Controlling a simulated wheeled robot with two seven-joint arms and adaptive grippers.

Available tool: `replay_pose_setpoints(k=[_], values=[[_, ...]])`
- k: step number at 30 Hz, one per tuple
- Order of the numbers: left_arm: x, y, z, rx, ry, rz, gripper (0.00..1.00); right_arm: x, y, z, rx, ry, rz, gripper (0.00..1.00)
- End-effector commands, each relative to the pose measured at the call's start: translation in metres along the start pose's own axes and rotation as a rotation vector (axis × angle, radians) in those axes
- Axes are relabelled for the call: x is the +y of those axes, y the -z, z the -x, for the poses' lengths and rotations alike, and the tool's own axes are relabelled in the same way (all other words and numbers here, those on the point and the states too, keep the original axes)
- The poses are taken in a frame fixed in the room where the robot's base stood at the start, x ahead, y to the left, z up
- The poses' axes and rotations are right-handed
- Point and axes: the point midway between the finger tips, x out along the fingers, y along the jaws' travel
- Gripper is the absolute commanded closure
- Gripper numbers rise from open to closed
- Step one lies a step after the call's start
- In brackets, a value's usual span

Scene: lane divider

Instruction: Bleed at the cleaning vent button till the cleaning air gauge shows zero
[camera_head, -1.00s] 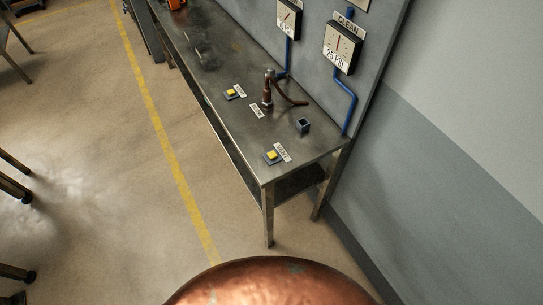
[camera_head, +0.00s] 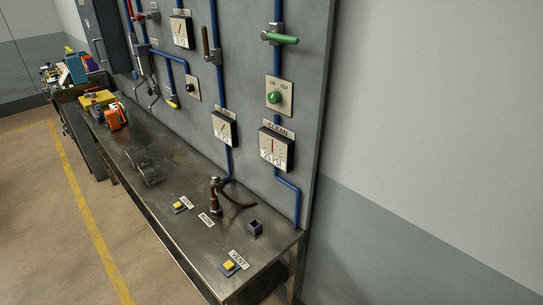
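The cleaning air gauge (camera_head: 272,150) hangs on the grey panel under a CLEAN label. Its red needle stands about upright and its plate appears to read 25 PSI. A yellow button (camera_head: 229,266) with a VENT label (camera_head: 238,259) sits at the near right end of the metal bench. A second yellow button (camera_head: 179,205) with a label sits further left on the bench. Which one belongs to the cleaning line is not spelled out legibly. Neither of my grippers is in view.
The metal bench (camera_head: 160,200) runs along the panel. A brown hose fitting (camera_head: 214,196) and a small dark square holder (camera_head: 255,227) stand on it. A green-handled valve (camera_head: 281,38) and green knob (camera_head: 274,97) are above. Floor at left is open, with a yellow line (camera_head: 88,222).

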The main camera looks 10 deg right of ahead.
Motion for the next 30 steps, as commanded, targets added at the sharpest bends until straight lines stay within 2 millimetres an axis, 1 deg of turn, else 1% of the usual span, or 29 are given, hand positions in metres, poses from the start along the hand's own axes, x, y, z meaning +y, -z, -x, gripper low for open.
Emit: replay_pose_setpoints(k=[15, 28, 30], values=[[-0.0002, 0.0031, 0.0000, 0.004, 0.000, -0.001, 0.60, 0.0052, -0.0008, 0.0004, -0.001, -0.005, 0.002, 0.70], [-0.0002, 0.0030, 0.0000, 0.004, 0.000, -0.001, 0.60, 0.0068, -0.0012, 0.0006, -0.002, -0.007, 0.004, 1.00], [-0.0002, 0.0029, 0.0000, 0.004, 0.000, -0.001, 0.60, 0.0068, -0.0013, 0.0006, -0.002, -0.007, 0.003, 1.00]])
